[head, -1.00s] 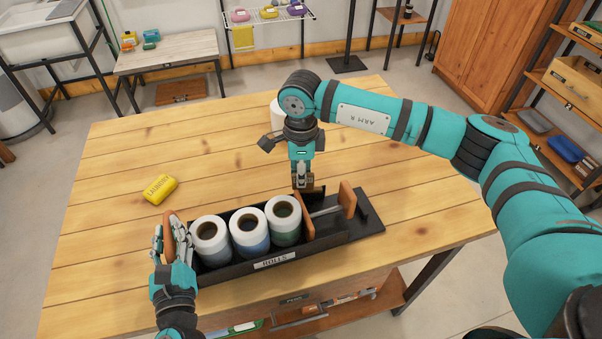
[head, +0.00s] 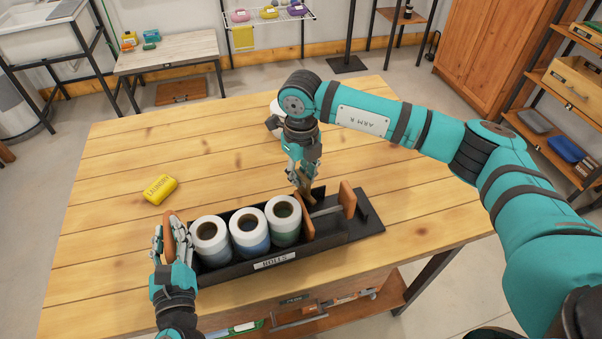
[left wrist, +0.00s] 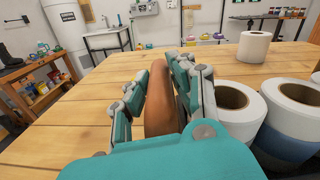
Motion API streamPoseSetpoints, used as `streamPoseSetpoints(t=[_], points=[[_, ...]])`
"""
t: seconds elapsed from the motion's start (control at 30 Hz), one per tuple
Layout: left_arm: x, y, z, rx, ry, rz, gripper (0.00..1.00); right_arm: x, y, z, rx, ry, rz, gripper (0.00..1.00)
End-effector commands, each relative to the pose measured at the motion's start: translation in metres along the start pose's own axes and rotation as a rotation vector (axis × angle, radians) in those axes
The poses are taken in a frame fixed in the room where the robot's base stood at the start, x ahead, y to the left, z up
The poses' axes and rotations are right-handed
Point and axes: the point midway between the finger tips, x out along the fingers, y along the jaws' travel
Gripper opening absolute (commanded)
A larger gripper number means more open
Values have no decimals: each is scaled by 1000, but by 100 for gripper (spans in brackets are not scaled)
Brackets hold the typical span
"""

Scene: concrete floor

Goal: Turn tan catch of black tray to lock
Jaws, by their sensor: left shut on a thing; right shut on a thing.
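The black tray (head: 366,222) with the label "ROLLS" lies on the table and holds three rolls (head: 249,228) in a row. My left gripper (head: 168,240) is shut on the brown end grip (left wrist: 160,105) at the tray's left end; the grip stands upright between the fingers in the left wrist view. My right gripper (head: 303,184) points down at the tray's back edge and is shut on the tan catch (head: 306,189). The fingers partly hide the catch, so its exact angle is hard to tell.
A white roll (left wrist: 253,47) stands behind, mostly hidden by my right arm in the head view. A second brown grip (head: 347,199) rises right of the rolls. The table's middle is otherwise clear.

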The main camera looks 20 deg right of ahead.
Motion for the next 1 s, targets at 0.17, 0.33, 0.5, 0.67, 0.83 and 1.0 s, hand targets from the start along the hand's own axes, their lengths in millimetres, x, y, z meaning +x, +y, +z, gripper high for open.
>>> streamPoseSetpoints(t=[0.17, 0.33, 0.5, 0.67, 0.83, 1.0], points=[[0, 0, -1, 0, 2, -1, 0, -1, 1, 1, 140, -3, 3, 0], [0, 0, -1, 0, 2, -1, 0, -1, 1, 1, 246, -3, 3, 0], [0, 0, -1, 0, 2, -1, 0, -1, 1, 1, 315, -3, 3, 0], [0, -1, -1, 0, 2, -1, 0, -2, 2, 1, 350, -3, 4, 0], [0, -1, -1, 0, 3, -1, 0, -2, 2, 1, 365, -3, 4, 0], [0, -1, -1, -1, 3, -2, 0, -2, 2, 1, 366, -3, 5, 0]])
